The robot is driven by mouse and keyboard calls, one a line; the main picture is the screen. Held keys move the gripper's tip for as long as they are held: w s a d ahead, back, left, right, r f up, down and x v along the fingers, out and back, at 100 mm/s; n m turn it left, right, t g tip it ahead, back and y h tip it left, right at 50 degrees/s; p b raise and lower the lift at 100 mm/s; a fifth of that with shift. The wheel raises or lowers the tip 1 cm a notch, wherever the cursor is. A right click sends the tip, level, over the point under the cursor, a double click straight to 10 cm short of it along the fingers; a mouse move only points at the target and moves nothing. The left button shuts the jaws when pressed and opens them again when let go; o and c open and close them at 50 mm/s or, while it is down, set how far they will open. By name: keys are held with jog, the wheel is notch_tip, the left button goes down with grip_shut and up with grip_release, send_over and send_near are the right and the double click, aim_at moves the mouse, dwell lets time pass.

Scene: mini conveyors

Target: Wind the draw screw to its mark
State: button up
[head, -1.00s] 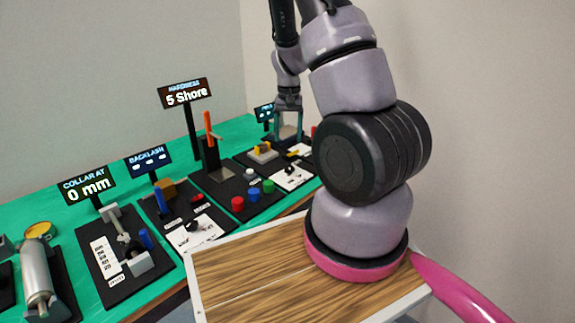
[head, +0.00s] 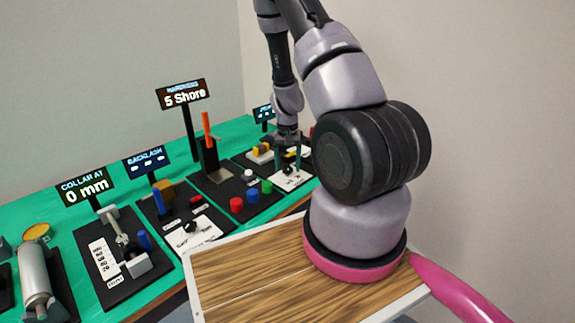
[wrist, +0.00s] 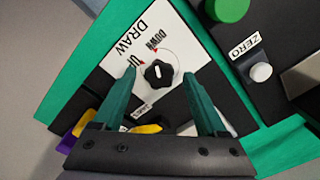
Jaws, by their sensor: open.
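The draw screw's black knob (wrist: 158,73) with a white pointer line sits on a white card (wrist: 143,32) marked DRAW, UP and DOWN in the wrist view. My gripper (wrist: 159,80) is open, its two green fingers spread on either side of the knob in the picture. I cannot tell how far above the knob the fingertips are. In the head view my gripper (head: 286,158) hangs over the far right panel, and the white card (head: 293,180) shows just below it. A yellow part (wrist: 145,129) lies partly hidden behind the gripper body.
A green button (wrist: 226,8) and a white ZERO button (wrist: 260,72) lie beside the card. Orange-handled hardness station (head: 207,150) and COLLAR AT display reading 0 mm (head: 86,186) stand left. My wooden deck (head: 250,275) is clear.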

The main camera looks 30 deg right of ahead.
grip_shut()
jog(key=shift+m, duration=0.4)
jog(key=m, duration=0.3)
jog(key=shift+m, duration=2.1)
grip_release()
